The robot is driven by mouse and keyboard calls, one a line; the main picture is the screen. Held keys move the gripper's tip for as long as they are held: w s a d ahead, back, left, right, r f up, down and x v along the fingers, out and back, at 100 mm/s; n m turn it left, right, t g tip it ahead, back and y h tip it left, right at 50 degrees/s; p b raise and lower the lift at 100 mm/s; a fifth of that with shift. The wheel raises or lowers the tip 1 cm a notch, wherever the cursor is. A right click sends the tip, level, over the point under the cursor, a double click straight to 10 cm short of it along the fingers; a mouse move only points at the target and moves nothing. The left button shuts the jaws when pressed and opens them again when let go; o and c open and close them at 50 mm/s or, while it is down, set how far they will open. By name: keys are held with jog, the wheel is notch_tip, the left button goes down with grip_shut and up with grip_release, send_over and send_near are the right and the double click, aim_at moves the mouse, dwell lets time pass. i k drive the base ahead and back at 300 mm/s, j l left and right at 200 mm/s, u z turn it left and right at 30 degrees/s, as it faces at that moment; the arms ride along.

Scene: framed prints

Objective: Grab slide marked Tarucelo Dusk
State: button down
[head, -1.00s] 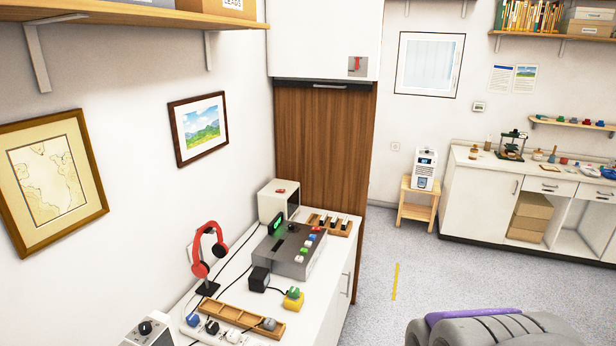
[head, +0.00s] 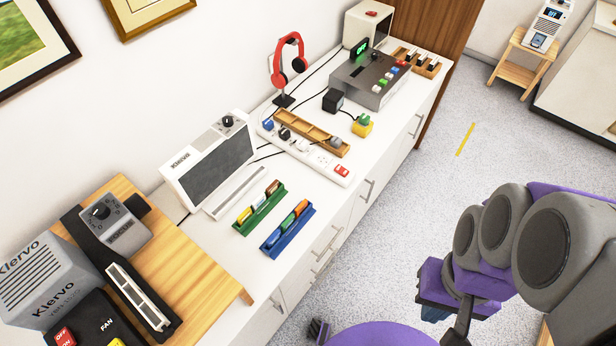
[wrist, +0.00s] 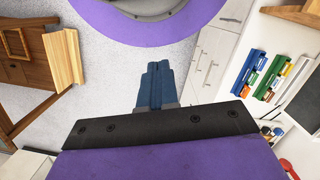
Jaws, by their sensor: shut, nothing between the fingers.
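The slide marked Tarucelo Dusk cannot be picked out; no such label is readable. Small coloured slide-like pieces lie in a green holder (head: 262,222) and a blue holder (head: 291,238) on the white counter. Both holders also show at the right of the wrist view, the blue one (wrist: 241,76) nearer than the green one (wrist: 266,78). My gripper (head: 434,314) hangs over the floor, in front of the counter and apart from it. Its blue fingers (wrist: 158,66) are together and empty in the wrist view.
A Klervo panel unit (head: 210,165) stands behind the holders. A power strip (head: 318,160), wooden tray (head: 310,134), red headphones (head: 288,55) and grey console (head: 368,77) lie beyond. A wooden board (head: 200,275) is left. Floor (head: 400,220) before the counter is clear.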

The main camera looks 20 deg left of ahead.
aim_at(303, 205)
jog(key=i+l, duration=0.2)
jog(key=i+l+u, duration=0.75)
jog(key=l+u, duration=0.1)
jog(key=u, duration=0.95)
